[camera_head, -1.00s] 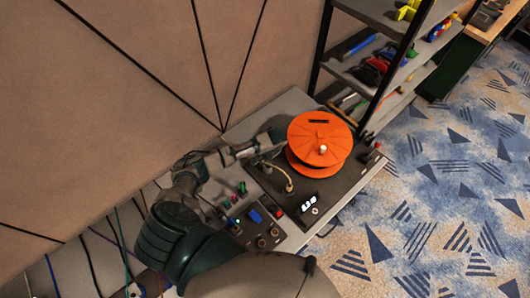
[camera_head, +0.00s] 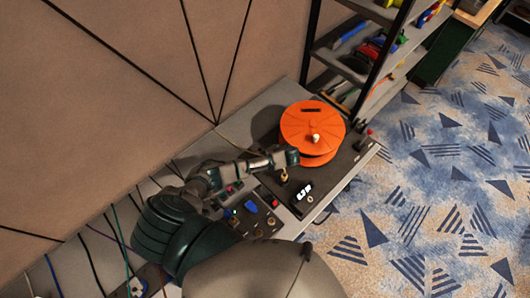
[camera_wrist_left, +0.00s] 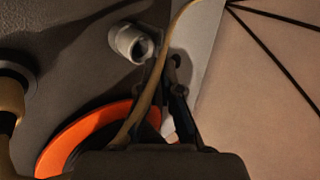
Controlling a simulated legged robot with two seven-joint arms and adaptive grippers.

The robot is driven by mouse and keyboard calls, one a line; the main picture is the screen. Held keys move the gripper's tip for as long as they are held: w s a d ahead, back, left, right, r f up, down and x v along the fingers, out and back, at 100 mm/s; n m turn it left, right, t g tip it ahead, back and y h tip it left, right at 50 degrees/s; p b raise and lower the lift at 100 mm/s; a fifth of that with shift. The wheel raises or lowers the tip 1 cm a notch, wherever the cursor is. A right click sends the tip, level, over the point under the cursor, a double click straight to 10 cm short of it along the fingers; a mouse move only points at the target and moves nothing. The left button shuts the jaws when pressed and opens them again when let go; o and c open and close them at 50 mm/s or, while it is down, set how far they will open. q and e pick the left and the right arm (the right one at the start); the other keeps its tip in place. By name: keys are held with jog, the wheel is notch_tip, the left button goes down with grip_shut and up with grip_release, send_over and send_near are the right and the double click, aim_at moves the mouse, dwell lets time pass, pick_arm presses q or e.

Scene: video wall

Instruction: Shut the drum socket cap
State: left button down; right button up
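The orange drum (camera_head: 303,118) sits on a dark panel (camera_head: 347,160) on the grey bench, with a pale knob (camera_head: 316,138) on top. Its orange rim also shows in the left wrist view (camera_wrist_left: 78,138). My left gripper (camera_head: 293,157) is at the drum's near left edge, above the panel. In the left wrist view its fingers (camera_wrist_left: 168,66) converge with their tips close together. A tan cable (camera_wrist_left: 147,95) passes across the left finger; I cannot tell whether it is gripped. A pale grey round fitting (camera_wrist_left: 128,42) lies just left of the tips. I cannot identify the socket cap for certain. My right gripper is not visible.
A control box (camera_head: 258,215) with a blue part stands nearer. Tool shelves (camera_head: 365,60) stand behind, and a wall (camera_head: 130,90) rises at left.

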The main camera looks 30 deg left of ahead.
pick_arm(q)
jog(key=c, duration=1.4)
grip_release()
jog(key=shift+o, duration=0.2)
jog(key=shift+d, duration=0.1)
jog(key=v, duration=1.1)
jog(key=shift+d+r, duration=0.3)
